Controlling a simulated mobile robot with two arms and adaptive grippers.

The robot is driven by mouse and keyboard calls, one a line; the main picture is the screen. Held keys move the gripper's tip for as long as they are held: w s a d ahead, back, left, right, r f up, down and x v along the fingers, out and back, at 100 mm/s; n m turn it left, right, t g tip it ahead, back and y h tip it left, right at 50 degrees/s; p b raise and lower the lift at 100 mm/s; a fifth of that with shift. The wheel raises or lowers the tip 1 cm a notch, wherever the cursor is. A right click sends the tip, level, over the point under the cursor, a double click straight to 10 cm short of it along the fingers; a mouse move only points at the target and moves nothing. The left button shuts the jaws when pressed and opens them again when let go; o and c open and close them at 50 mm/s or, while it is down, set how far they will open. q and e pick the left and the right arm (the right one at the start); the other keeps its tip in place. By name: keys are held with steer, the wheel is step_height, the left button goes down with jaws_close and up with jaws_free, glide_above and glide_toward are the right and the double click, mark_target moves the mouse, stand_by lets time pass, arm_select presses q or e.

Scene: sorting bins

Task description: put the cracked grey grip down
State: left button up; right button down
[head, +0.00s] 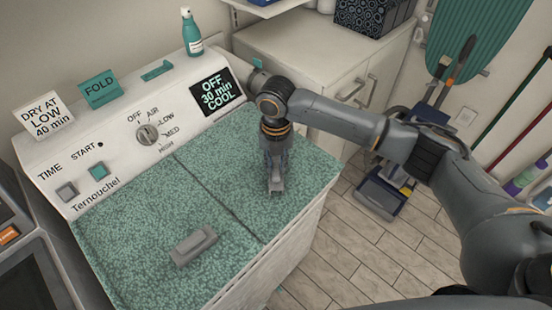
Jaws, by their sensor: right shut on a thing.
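My right gripper (275,176) points down over the right half of the green speckled machine top (225,160). It is shut on a small grey piece (277,187), which seems to be the grey grip. The fingers cover much of it, and I cannot make out a crack. Its lower end is at or just above the top; I cannot tell if it touches. A second grey grip-like block (195,245) lies on the left half of the top, near the front edge. My left gripper is not in view.
The control panel (120,140) with a dial stands along the back, with a teal bottle (191,32) and small signs on it. A dark seam divides the top. Bare speckled surface lies around both grey pieces. A white cabinet (325,60) stands behind right.

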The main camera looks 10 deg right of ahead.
mark_target(276, 167)
steer(key=shift+f, duration=0.15)
steer(key=c, duration=1.2)
jaws_free()
step_height(276, 167, up, 12)
steer(key=b, duration=0.4)
